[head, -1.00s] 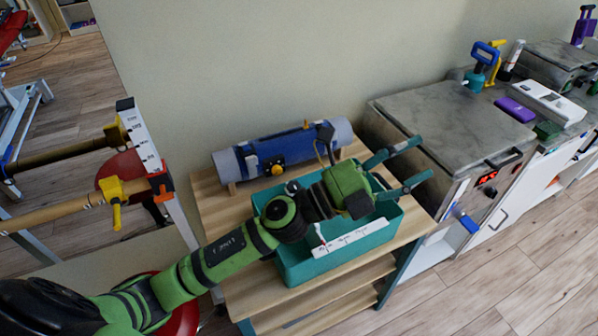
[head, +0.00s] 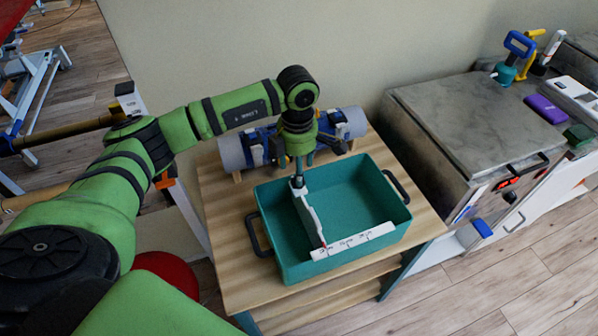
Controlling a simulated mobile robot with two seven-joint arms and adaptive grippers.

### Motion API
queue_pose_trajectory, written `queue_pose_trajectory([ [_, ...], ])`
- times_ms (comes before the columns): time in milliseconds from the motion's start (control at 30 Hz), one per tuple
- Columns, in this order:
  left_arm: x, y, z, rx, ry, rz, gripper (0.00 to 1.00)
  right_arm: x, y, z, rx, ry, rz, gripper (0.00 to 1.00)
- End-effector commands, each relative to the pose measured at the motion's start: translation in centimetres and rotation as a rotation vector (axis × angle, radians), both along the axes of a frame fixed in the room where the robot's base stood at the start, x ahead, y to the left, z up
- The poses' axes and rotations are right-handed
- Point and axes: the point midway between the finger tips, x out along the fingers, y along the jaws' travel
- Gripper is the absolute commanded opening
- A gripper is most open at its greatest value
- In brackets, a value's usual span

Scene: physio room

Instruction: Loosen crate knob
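The teal crate (head: 345,262) stands on the wooden shelf unit. A white divider (head: 311,218) runs from its back wall to its front, with a small red pointer at the front end. A white strip with dark marks (head: 352,241) lies along the front rim. The crate knob (head: 298,184) is at the divider's back end, partly hidden by my fingers. My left gripper (head: 301,171) points straight down at the knob, its tips at or very near it. The fingers overlap in this view, so their gap and any grip are unclear. My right gripper is out of view.
A grey roll with blue straps (head: 232,153) lies behind the crate, close to my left wrist. Black handles (head: 257,236) stick out at the crate's sides. A grey metal-topped cabinet (head: 470,125) stands to the right. Bare wood (head: 226,215) shows left of the crate.

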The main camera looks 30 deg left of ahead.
Motion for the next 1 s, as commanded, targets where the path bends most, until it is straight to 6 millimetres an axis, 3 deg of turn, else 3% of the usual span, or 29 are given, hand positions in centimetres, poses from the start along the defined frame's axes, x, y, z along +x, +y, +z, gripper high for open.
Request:
queue_pose_trajectory([
  [300,0.0,-0.1,-3.8,-0.004,0.000,0.000,0.58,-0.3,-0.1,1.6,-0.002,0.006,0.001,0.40],
  [600,0.0,-0.2,-4.3,-0.004,-0.001,-0.002,0.58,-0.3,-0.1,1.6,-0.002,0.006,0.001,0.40],
  [633,0.0,-0.2,-4.3,-0.004,-0.001,-0.002,0.54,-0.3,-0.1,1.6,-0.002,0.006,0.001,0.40],
  [767,0.0,-0.2,-4.3,-0.005,-0.002,-0.001,0.02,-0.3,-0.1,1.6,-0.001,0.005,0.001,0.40],
  [1000,0.0,-0.2,-4.3,-0.005,-0.001,0.002,0.01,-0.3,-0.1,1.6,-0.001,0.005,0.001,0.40],
])
